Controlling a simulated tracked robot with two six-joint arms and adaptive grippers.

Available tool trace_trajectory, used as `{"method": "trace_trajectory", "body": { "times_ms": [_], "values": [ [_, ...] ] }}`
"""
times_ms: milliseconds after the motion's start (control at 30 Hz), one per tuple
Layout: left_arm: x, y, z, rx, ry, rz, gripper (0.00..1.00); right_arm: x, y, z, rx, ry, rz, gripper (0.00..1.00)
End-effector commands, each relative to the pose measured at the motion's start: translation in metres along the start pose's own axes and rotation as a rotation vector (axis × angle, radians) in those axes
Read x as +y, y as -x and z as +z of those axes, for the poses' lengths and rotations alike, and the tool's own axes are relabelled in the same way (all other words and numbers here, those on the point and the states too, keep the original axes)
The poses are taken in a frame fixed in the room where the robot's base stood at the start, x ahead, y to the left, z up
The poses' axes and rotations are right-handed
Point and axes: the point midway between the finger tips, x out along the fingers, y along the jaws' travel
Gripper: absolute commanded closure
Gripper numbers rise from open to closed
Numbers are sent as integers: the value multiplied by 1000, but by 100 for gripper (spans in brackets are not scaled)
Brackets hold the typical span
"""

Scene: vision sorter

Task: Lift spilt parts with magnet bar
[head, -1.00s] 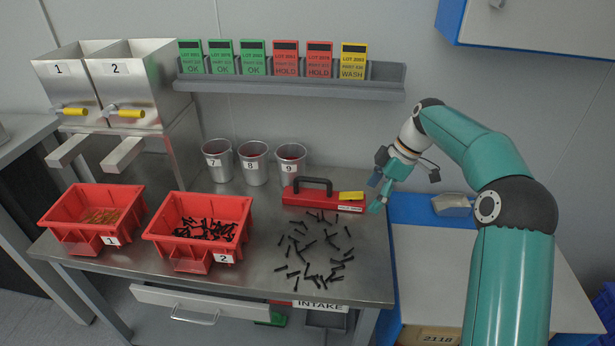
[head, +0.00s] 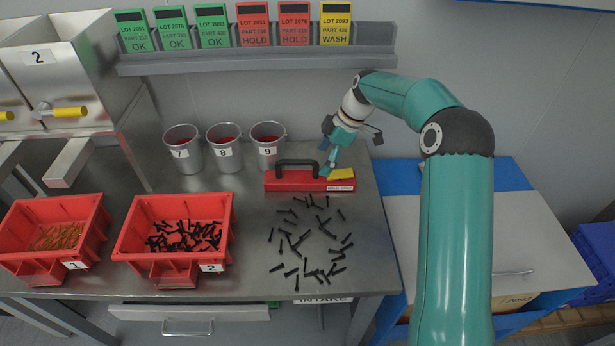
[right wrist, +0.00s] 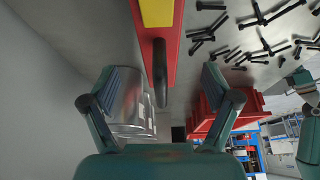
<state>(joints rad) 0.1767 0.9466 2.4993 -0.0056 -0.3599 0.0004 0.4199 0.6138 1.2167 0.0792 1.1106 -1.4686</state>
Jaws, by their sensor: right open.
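The magnet bar (head: 290,186) is a long red bar with a black arched handle (head: 297,163) and a yellow patch at its right end. It lies on the steel table behind the spilt black bolts (head: 308,243). My right gripper (head: 329,170) is open at the bar's right part, close to the yellow patch. In the right wrist view, the black handle (right wrist: 160,72) shows between the two spread fingers, with nothing gripped; whether a finger touches it I cannot tell. The spilt bolts also show at that view's upper right (right wrist: 262,30).
Red bin 1 (head: 22,268) holds brass-coloured parts, and red bin 2 (head: 130,245) holds black bolts. Metal cups 7 (head: 181,166), 8 (head: 223,166) and 9 (head: 265,163) stand behind the bar's left. A shelf (head: 250,62) with lot cards runs above.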

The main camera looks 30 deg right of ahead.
Motion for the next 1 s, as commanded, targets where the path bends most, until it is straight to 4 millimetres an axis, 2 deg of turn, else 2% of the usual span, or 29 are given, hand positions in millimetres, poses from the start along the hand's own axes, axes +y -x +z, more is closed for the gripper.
{"method": "trace_trajectory", "body": {
  "times_ms": [100,367,533,700,967,1000],
  "values": [
    [1,2,0,0,0,0,60,0,-17,-2,0,2,-3,12],
    [2,6,0,1,0,0,60,0,-33,-5,0,3,-3,12],
    [6,16,0,1,0,0,60,1,-55,-13,0,5,-5,12],
    [7,19,0,1,0,0,60,2,-75,-12,0,3,-3,12],
    [7,19,0,1,0,0,60,2,-79,-11,0,4,0,12],
    [7,19,0,1,0,0,60,2,-79,-11,0,4,0,16]
  ]
}}
